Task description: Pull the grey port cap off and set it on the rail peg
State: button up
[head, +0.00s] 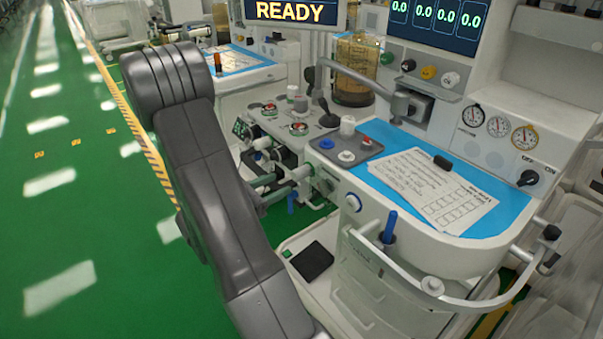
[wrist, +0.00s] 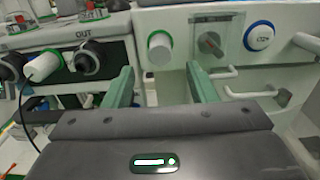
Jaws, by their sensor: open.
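A pale grey cylindrical port cap (wrist: 159,47) with a green ring sits on the white front panel in the wrist view, upper middle. It appears seated on its port. My gripper (wrist: 161,80) is open and empty; its two green fingers point at the panel, with the cap beyond and between them. In the head view the cap (head: 301,172) is small beside my gripper (head: 268,185), which is partly hidden by my arm. A white rail (head: 495,280) curves around the cart's front right. I cannot clearly pick out its peg; a round light knob (head: 432,286) sits on it.
Right of the cap are a grey knob (wrist: 210,44) and a blue-ringed port (wrist: 259,36). At left, a second pale cylinder (wrist: 42,66) has a cable. A blue pen-like object (head: 389,227) stands at the cart's front. Green floor (head: 60,230) is open at left.

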jog(key=x, duration=0.8)
dwell(1.4)
grip_shut()
jog(key=shift+b+v, duration=0.4)
jog(key=shift+v, duration=2.55)
notch_tip(320, 180, up, 10)
jog(key=p, duration=0.8)
send_over(294, 177)
jog(key=v, duration=0.4)
jog(key=shift+a, duration=0.25)
